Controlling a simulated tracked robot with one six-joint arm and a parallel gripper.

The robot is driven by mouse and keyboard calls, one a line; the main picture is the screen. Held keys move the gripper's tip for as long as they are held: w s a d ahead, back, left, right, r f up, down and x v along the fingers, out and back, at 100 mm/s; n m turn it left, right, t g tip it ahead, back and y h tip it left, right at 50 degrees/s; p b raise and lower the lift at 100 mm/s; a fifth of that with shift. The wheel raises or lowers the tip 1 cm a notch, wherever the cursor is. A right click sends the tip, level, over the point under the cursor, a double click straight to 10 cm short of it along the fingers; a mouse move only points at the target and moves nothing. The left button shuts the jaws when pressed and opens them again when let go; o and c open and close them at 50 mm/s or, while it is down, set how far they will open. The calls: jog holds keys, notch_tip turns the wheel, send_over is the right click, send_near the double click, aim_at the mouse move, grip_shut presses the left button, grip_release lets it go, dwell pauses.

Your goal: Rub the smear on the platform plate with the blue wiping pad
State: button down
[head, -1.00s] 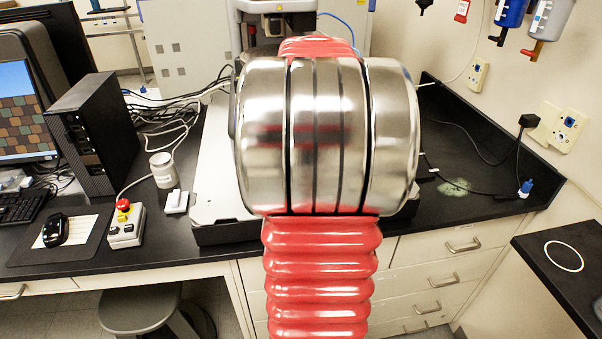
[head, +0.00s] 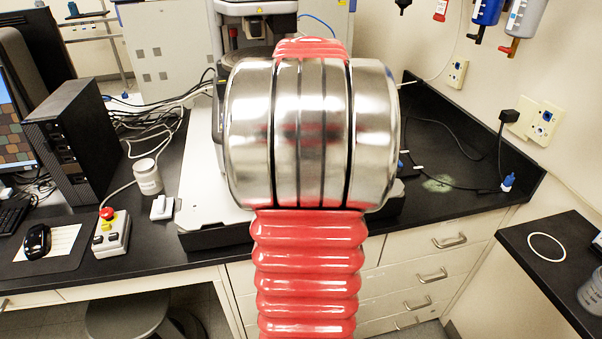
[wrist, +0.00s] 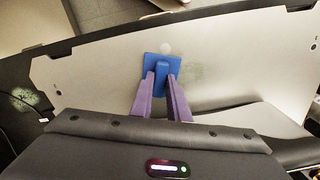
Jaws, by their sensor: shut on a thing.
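The blue wiping pad (wrist: 162,68) is held by its raised grip between the two purple fingers of my gripper (wrist: 162,80) in the wrist view. It is over the grey platform plate (wrist: 105,75); I cannot tell whether it touches. In the head view my arm hides the gripper, pad and smear; only the left part of the plate (head: 200,185) shows.
A pale green stain (head: 437,185) is on the black bench to the right. An emergency-stop box (head: 110,235) and white jar (head: 147,177) stand at left. A side table (head: 550,265) is at right.

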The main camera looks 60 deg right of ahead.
jog(key=shift+s+d, duration=0.1)
jog(key=shift+f, duration=0.15)
dwell(0.4)
jog(key=shift+w+a, duration=1.25)
jog(key=shift+w, duration=0.15)
jog(key=shift+w+a, duration=1.2)
jog(key=shift+w, duration=0.2)
